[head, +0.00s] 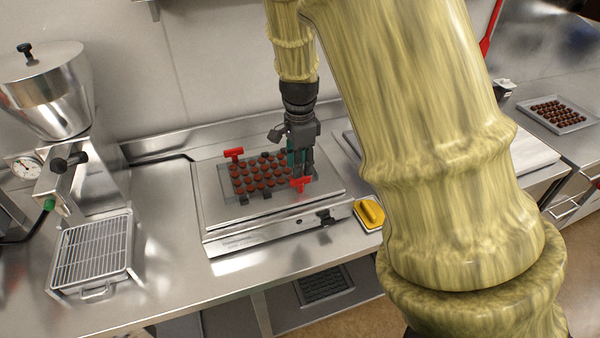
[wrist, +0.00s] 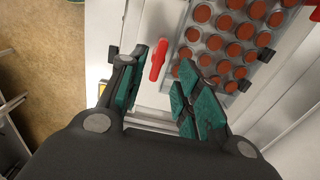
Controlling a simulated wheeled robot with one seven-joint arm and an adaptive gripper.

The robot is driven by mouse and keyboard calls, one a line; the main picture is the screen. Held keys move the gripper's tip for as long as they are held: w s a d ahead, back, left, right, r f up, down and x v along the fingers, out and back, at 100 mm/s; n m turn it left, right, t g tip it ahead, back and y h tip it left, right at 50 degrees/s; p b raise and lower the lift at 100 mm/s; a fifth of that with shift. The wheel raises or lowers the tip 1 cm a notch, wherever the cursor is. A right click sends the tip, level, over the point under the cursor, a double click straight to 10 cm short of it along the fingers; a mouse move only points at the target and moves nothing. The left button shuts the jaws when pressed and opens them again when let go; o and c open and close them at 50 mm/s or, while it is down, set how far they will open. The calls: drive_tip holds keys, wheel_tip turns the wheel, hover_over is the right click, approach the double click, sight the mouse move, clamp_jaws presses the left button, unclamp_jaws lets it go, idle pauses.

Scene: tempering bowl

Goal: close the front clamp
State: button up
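The front clamp (head: 300,184) has a red T-shaped handle at the near right corner of the chocolate mould (head: 244,195). In the wrist view its red handle (wrist: 158,60) shows as a bar between and just beyond my fingertips. My gripper (head: 301,170) points down over that corner, and its green-padded fingers (wrist: 163,72) are apart, with nothing held. I cannot tell whether a finger touches the handle. A second red clamp (head: 234,154) stands at the mould's far left corner. The clamp's base is partly hidden.
The mould, full of round brown chocolates, lies on a steel plate (head: 213,205). A yellow-handled tool (head: 370,212) lies right of it. A steel machine with a hopper (head: 45,85) and a wire grate (head: 92,250) stand at left. A tray of chocolates (head: 557,113) sits far right.

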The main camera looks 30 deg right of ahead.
sight(300, 184)
drive_tip(key=shift+s+f+p, duration=0.15)
drive_tip(key=shift+f+p, duration=0.4)
drive_tip(key=shift+f, duration=1.85)
drive_tip(key=shift+c, duration=0.5)
clamp_jaws()
